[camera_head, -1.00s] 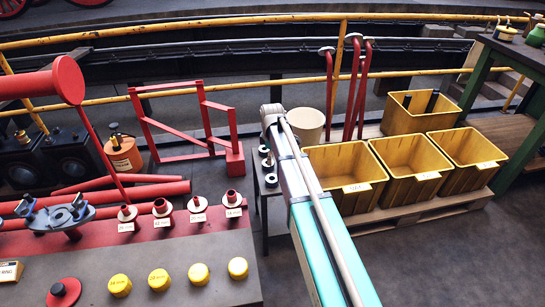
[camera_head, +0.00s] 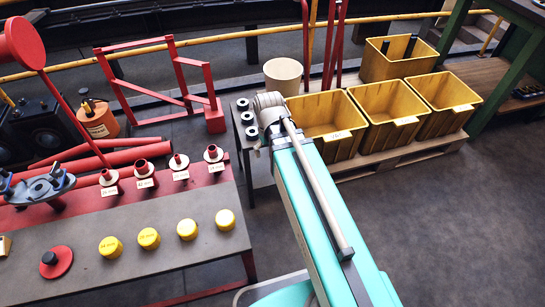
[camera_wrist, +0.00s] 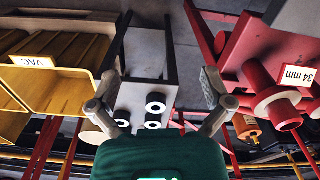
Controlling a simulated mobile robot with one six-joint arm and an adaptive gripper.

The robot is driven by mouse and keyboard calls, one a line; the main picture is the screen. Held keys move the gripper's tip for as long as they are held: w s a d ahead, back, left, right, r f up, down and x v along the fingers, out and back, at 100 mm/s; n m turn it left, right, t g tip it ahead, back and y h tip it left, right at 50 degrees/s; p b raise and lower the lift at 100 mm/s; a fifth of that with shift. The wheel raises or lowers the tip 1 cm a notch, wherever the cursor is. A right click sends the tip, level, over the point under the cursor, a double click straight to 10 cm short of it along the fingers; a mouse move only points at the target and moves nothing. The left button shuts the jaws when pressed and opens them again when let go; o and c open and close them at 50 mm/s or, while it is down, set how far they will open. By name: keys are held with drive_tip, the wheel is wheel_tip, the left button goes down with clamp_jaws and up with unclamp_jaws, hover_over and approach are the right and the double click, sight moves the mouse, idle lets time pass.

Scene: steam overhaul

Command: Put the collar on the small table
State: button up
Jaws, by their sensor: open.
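The small grey table (camera_head: 241,148) stands between the red-edged bench and the yellow bins. My wrist covers the table's right side in the head view, and my fingers are hidden there. In the wrist view, my gripper (camera_wrist: 160,88) is open, with its fingers wide apart on either side of the small table (camera_wrist: 136,94) and its dark rings (camera_wrist: 155,98). Nothing shows held between the fingers.
The bench (camera_head: 170,262) carries red flanged pieces (camera_head: 145,176) with size labels, yellow caps (camera_head: 187,229) and a blue-grey clamp (camera_head: 40,187). Yellow bins (camera_head: 322,115) on a pallet stand right of the small table. A pale bucket (camera_head: 283,76) is behind it. Floor at right is clear.

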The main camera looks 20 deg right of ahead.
drive_tip(key=s+m, duration=0.1)
drive_tip(key=s, duration=0.2)
drive_tip(key=shift+s+m, duration=0.1)
drive_tip(key=shift+m, duration=0.3)
drive_tip(key=shift+r, duration=0.1)
wheel_tip(320, 180, up, 26)
drive_tip(key=p, duration=2.6)
